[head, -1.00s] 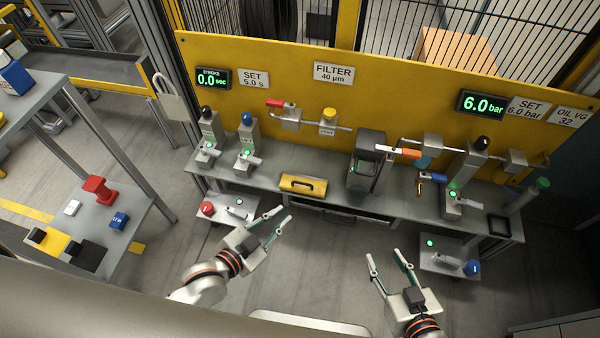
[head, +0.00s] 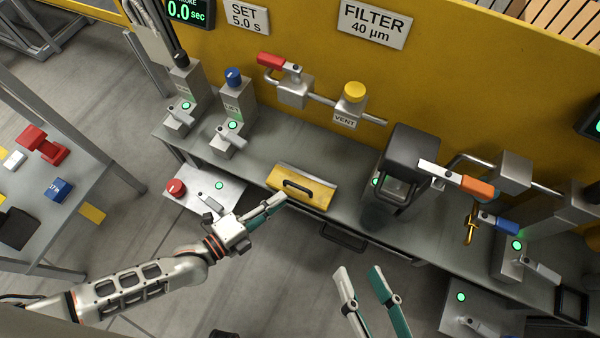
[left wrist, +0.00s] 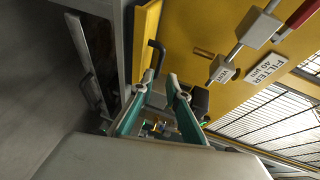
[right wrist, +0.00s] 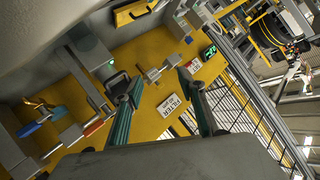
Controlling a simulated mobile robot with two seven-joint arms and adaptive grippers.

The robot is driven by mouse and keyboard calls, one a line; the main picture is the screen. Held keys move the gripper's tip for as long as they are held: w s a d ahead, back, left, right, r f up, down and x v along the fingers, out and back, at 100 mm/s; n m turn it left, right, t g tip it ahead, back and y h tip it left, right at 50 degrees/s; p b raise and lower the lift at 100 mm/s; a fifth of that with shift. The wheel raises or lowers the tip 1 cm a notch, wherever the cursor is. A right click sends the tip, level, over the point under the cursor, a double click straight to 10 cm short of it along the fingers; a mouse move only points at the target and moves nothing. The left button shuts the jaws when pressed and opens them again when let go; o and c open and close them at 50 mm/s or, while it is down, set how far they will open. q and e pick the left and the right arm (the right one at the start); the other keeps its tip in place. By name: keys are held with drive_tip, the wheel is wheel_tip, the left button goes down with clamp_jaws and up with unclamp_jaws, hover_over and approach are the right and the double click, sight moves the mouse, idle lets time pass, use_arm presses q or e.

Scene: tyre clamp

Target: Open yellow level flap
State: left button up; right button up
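The yellow flap (head: 312,190) with a black handle (head: 297,187) lies at the front edge of the grey bench, and looks closed. In the left wrist view the flap (left wrist: 146,35) and its handle (left wrist: 155,53) are just beyond the fingertips. My left gripper (head: 277,203) is close to the flap's front left side, its fingers apart and empty in the left wrist view (left wrist: 161,78). Contact with the handle cannot be made out. My right gripper (head: 360,272) is open and empty in front of the bench. The flap also shows in the right wrist view (right wrist: 122,17).
A dark canister (head: 408,160) stands right of the flap. A valve with a red lever (head: 272,61) and a yellow vent knob (head: 354,91) are behind. A black drawer handle (head: 343,237) sits below the bench front. A red button (head: 175,188) is on the lower left shelf.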

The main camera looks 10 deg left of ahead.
sight(298, 185)
use_arm(q)
drive_tip(key=x, duration=0.2)
drive_tip(key=b+x, duration=0.1)
drive_tip(key=x, duration=0.2)
drive_tip(key=b+x, duration=0.1)
drive_tip(key=x, duration=0.1)
drive_tip(key=shift+w+f, duration=0.2)
drive_tip(key=shift+f, duration=0.1)
drive_tip(key=shift+w+d+r, duration=0.1)
drive_tip(key=shift+w+d, duration=0.05)
drive_tip(key=shift+w, duration=0.1)
use_arm(e)
drive_tip(key=a+m, duration=0.1)
drive_tip(key=m, duration=0.2)
drive_tip(key=shift+s+a+t, duration=0.1)
drive_tip(key=shift+a+t, duration=0.2)
drive_tip(key=shift+a, duration=0.1)
drive_tip(key=shift+r, duration=0.1)
use_arm(q)
clamp_jaws()
